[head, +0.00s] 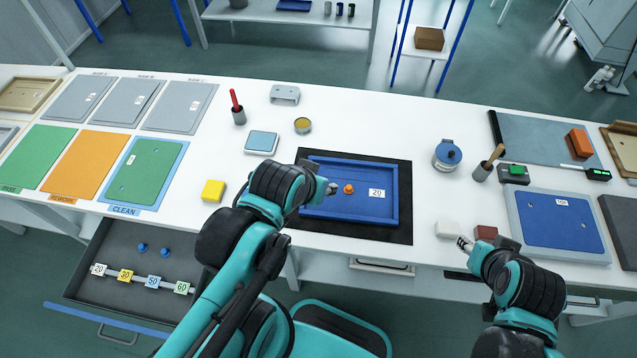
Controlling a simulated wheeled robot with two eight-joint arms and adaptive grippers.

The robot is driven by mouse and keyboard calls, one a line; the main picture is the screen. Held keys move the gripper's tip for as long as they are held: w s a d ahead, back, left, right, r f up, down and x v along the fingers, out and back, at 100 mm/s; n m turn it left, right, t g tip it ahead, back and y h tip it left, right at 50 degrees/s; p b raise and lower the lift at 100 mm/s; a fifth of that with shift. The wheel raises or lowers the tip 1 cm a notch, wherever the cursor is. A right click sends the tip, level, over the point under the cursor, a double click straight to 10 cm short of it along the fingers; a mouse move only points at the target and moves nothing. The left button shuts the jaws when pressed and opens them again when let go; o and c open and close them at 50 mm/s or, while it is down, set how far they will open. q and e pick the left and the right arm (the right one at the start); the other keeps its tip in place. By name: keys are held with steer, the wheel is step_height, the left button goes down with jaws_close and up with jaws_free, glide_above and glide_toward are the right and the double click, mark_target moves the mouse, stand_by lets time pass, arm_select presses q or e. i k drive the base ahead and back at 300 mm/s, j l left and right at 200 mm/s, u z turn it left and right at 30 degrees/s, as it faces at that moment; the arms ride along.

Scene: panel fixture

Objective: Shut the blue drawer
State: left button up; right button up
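The drawer (95,257) with a blue front edge (105,321) stands pulled out below the table at lower left. Its grey inside holds a rail with numbered tags and two blue knobs; part of its right side is hidden behind my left arm. A metal handle (117,336) hangs at its front. My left gripper (332,189) is over the left part of the blue tray on the table, well away from the drawer. My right gripper (462,241) is at the table's front edge, close to a white block. Both sets of fingers are too small to read.
The blue tray (391,193) with an orange knob lies on a black mat (405,232). A yellow block (213,190) and green panel (152,172) are on the table above the drawer. The floor (40,335) left of the drawer looks clear. A closed drawer handle (382,268) shows mid-front.

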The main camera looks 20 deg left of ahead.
mark_target(114, 243)
steer(key=k+u, duration=0.2)
steer(key=u, duration=0.25)
steer(key=k+u, duration=0.2)
steer(key=u, duration=2.35)
steer(key=j+z, duration=0.3)
steer(key=k+j+z, duration=0.1)
steer(key=z, duration=0.2)
